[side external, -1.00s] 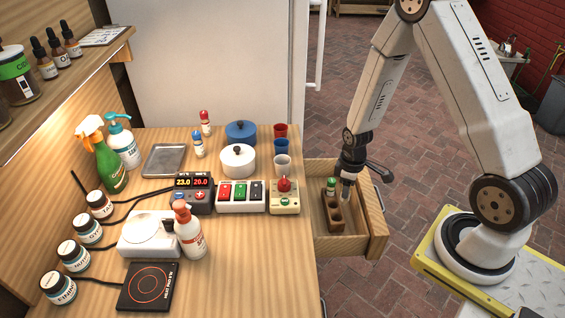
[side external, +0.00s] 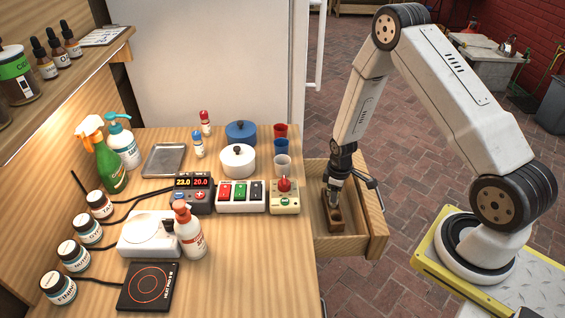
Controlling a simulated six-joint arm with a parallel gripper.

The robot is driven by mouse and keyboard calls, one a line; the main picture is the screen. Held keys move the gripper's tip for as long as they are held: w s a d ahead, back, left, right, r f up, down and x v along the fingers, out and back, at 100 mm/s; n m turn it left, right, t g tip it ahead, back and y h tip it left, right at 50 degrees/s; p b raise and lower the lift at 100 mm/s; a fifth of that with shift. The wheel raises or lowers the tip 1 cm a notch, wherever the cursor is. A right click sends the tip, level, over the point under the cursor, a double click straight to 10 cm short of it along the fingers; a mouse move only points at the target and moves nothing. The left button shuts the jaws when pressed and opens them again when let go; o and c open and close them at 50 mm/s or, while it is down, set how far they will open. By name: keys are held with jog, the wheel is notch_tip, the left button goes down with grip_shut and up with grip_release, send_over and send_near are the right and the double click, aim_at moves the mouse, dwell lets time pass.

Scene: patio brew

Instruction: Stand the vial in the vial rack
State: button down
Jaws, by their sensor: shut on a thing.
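The wooden vial rack (side external: 336,226) stands in the open drawer at the right of the counter. My gripper (side external: 334,203) points down over the rack, its fingertips close above it or among its holes; I cannot tell which. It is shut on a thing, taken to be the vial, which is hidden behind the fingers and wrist. The green cap cannot be seen now, and my gripper hides much of the rack's top.
The drawer (side external: 377,226) has raised walls close around the rack. On the counter to the left stand a control box with a red knob (side external: 285,195), several cups and two pots. A white fridge stands behind.

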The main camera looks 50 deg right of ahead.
jog(key=shift+f, duration=1.05)
jog(key=shift+f, duration=0.1)
jog(key=shift+c, duration=1.7)
grip_release()
jog(key=shift+r, duration=6.1)
